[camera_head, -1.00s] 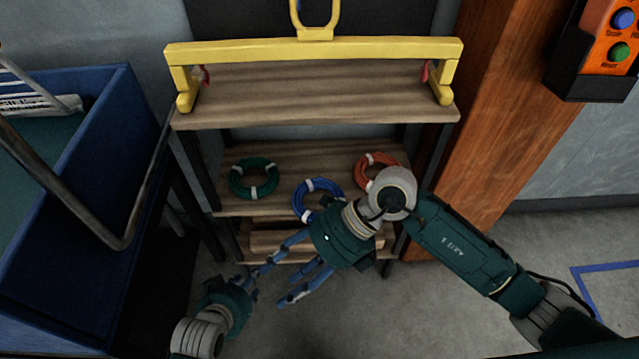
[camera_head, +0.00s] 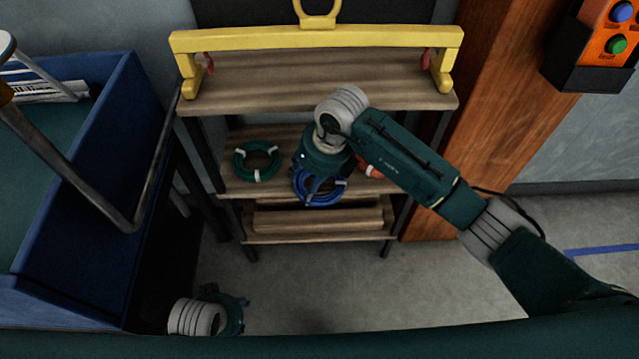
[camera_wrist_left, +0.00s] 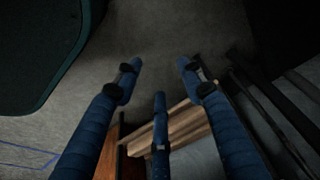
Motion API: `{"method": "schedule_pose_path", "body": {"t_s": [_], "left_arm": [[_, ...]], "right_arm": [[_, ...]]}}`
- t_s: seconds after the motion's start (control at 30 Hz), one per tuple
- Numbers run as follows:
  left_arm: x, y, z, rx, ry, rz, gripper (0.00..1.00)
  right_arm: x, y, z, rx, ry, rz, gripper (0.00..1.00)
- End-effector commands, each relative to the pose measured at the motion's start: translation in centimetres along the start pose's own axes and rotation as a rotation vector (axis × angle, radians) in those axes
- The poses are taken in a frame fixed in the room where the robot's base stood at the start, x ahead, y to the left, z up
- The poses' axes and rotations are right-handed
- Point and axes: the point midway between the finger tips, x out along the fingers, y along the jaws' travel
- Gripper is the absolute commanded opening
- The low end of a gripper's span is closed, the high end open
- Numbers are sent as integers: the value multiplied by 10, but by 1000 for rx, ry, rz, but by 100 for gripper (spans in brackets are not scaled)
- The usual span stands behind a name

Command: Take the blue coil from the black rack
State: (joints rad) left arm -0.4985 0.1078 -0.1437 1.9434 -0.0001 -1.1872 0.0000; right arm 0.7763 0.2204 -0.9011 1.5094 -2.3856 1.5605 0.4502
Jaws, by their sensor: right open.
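The blue coil (camera_head: 322,198) lies at the front middle of the middle shelf of the black rack (camera_head: 400,220), partly hidden by my right gripper. My right gripper (camera_head: 312,182) is above and at the coil, pointing down, and open. Whether its fingers touch the coil cannot be made out. My left gripper (camera_head: 238,312) is low at the bottom of the head view, away from the rack. In the left wrist view its three blue fingers (camera_wrist_left: 160,78) are spread, with nothing between them.
A green coil (camera_head: 257,162) lies left of the blue one; an orange coil (camera_head: 370,168) lies right, mostly behind my right arm. A yellow lifting bar (camera_head: 315,40) stands on the top shelf. A blue bin (camera_head: 95,180) stands at left, a wooden post (camera_head: 490,110) at right.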

Motion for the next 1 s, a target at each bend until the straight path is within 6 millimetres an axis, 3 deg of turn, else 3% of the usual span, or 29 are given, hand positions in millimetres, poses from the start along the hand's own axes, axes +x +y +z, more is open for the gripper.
{"method": "schedule_pose_path", "body": {"t_s": [0.17,0.3,0.5,0.77,1.0], "left_arm": [[-1,0,0,0,-3,0,40],[-18,-2,-6,-2,12,-3,40],[-36,-3,-12,-3,20,-4,40],[-38,-3,-12,-4,19,-4,40],[-38,-3,-12,-3,19,-4,40]], "right_arm": [[3,7,11,-1,-1,2,51],[29,6,8,2,4,2,51],[51,6,9,1,1,1,51],[53,6,10,-1,-1,1,51],[53,6,10,-1,0,1,5]]}}
